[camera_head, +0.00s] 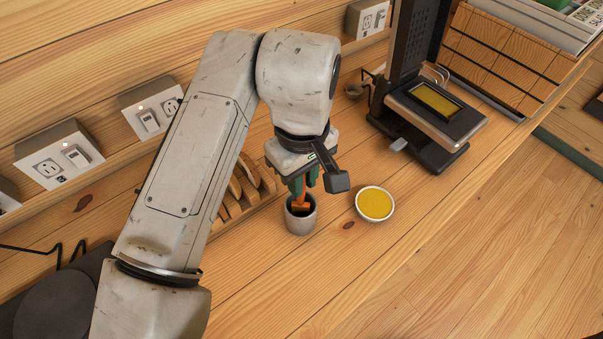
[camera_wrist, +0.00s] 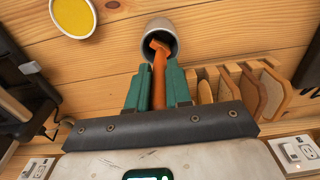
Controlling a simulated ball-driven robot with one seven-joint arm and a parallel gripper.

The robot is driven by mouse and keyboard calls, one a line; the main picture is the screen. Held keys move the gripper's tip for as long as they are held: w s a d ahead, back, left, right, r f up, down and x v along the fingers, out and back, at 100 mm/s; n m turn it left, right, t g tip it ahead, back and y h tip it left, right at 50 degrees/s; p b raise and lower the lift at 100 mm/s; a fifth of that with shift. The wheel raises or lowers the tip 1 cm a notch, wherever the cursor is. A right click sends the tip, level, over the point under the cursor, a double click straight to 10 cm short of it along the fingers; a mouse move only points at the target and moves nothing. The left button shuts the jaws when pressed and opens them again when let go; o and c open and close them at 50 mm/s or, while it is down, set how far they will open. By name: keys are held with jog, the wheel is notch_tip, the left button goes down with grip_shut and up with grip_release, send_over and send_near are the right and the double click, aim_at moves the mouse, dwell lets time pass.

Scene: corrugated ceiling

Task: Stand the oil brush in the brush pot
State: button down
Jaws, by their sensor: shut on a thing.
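The oil brush is orange (camera_head: 301,203) and is held between the green fingers of my gripper (camera_head: 303,182). In the wrist view the brush (camera_wrist: 159,75) runs from between the fingers (camera_wrist: 158,88) to the pot's mouth, its far end overlapping the opening. The brush pot (camera_head: 300,219) is a small grey cup standing upright on the wooden counter, directly below my gripper; it also shows in the wrist view (camera_wrist: 161,26). The brush's lower end appears inside the pot's mouth. Whether it touches the bottom is hidden.
A white bowl of yellow oil (camera_head: 375,204) stands just right of the pot. A wooden rack with upright slats (camera_head: 238,195) is close on the left. A black machine with a yellow plate (camera_head: 430,110) is at the back right. Wall sockets (camera_head: 58,153) line the left.

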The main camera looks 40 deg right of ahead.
jog(key=c, duration=1)
grip_release()
jog(key=shift+o, duration=0.2)
notch_tip(320, 180, up, 11)
jog(key=shift+f, duration=0.1)
dwell(0.5)
